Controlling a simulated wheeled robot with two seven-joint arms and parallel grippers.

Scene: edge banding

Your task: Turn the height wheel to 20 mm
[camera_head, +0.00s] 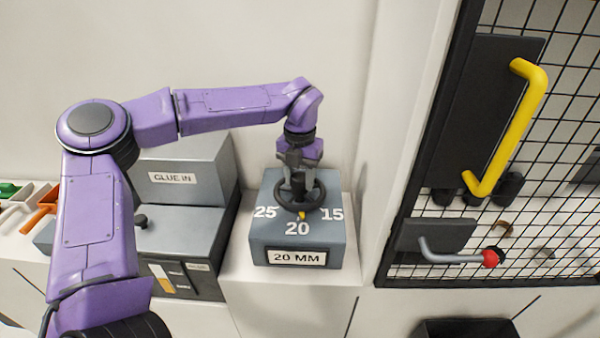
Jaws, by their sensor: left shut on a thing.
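The height wheel (319,198) is a dark handwheel on top of a blue-grey box (263,237). The box top carries the numbers 25 on the left, 20 at the front and 15 on the right. A yellow pointer (302,215) at the wheel's front edge points toward the 20. A label (297,258) on the box front reads "20 MM". My left gripper (298,186) comes down from above and is shut on the wheel's hub; the fingers partly hide the hub. My right gripper is not in view.
A grey "GLUE IN" machine (205,155) stands left of the box, behind my left arm. At right is a black mesh guard (570,130) with a yellow handle (535,97) and a red-knobbed lever (490,258). Trays with coloured scoops lie at far left.

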